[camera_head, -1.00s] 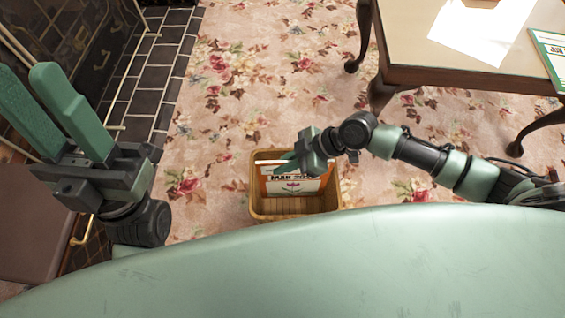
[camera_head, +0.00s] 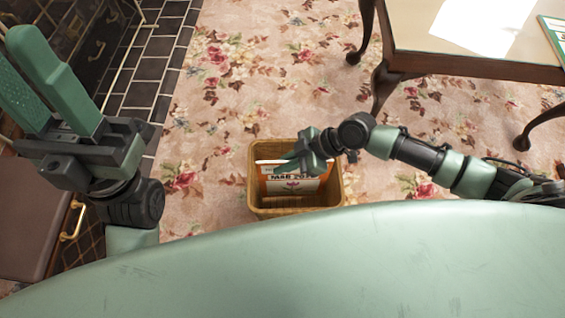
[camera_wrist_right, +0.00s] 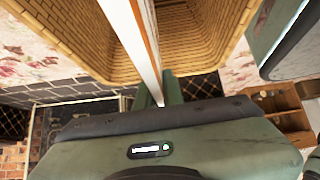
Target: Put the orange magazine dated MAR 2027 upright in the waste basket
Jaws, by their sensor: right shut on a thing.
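The orange magazine (camera_head: 292,188) with a white band and dark "MAR 20.." lettering stands upright inside the waste basket (camera_head: 251,192); the last digits are unclear. My right gripper (camera_head: 286,163) is shut on its upper edge, above the basket opening. In the right wrist view the magazine (camera_wrist_right: 137,40) is edge-on, running down between the fingers (camera_wrist_right: 163,92), with woven basket walls (camera_wrist_right: 80,35) on both sides. Whether its lower edge touches the basket floor is hidden. My left gripper (camera_head: 52,85) is open and empty at the left, its fingers pointing up and apart.
A wooden table (camera_head: 428,62) with a white sheet (camera_head: 483,22) and another magazine (camera_head: 554,38) stands at the upper right. Dark hearth tiles (camera_head: 145,70) and a brown seat (camera_head: 30,215) are at the left. Floral carpet (camera_head: 285,80) lies clear behind the basket.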

